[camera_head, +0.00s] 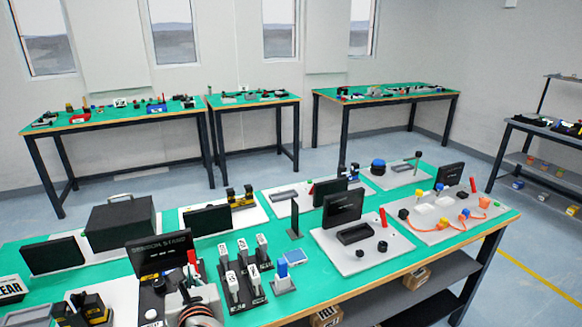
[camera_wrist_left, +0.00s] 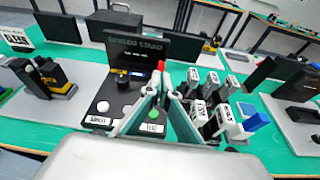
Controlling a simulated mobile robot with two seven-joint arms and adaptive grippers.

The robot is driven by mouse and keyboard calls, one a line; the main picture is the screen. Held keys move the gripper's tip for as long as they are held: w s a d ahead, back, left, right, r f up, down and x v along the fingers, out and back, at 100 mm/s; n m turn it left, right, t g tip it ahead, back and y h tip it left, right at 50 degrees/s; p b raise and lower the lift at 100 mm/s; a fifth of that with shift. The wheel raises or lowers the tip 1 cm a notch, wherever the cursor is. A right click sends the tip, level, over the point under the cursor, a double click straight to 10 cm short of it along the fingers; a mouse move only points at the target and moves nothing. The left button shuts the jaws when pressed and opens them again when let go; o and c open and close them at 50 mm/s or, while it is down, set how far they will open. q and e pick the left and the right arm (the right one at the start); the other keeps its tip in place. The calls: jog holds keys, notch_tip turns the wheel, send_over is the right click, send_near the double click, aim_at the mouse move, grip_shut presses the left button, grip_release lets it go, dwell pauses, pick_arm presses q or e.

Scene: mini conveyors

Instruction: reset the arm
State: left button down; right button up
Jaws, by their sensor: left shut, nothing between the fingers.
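My left gripper (camera_head: 188,287) is at the bottom of the head view, over the front of the green workbench. In the left wrist view its two fingers (camera_wrist_left: 162,84) come together at the tips, shut and empty. They are in front of a test station with a black sign panel (camera_wrist_left: 137,48), a black knob and a green button (camera_wrist_left: 126,112). A red upright piece (camera_wrist_left: 161,66) shows right behind the fingertips; I cannot tell the gap. My right gripper is in neither view.
Several white-labelled blocks in a black rack (camera_head: 246,284) stand close to the right of the gripper. A blue-topped block (camera_head: 282,270) is beside them. A black case (camera_head: 121,223) and a panel (camera_head: 53,255) stand behind left.

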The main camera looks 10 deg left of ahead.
pick_arm(q)
notch_tip(320, 180, up, 5)
jog(key=s+m+t+y, duration=0.1)
jog(key=s+m+t, duration=0.1)
jog(key=m+t, duration=0.8)
jog(key=s+d+f+m+g+h, duration=0.15)
jog(key=d+m+h, duration=0.25)
jog(key=m, duration=0.4)
jog(key=d+f+m+t+h, duration=0.1)
jog(key=d+f+m+h, duration=0.15)
jog(key=m, duration=0.55)
jog(key=s+d+f+m+g+h, duration=0.3)
jog(key=f+m, duration=0.4)
jog(key=s+d+f+m+g+h, duration=0.2)
jog(key=d+f+m+g+h, duration=0.15)
jog(key=f+m, duration=0.3)
jog(key=s+a+f+m+g, duration=0.1)
jog(key=s+f+m+g, duration=0.1)
jog(key=f, duration=0.5)
jog(key=s+a+f+m+g+y, duration=0.1)
jog(key=s+f+m+g, duration=0.1)
jog(key=s+f+m, duration=0.2)
jog(key=s+f, duration=0.3)
jog(key=shift+a+f+m+y, duration=0.25)
jog(key=shift+a+m+y, duration=0.05)
jog(key=shift+a+m, duration=0.1)
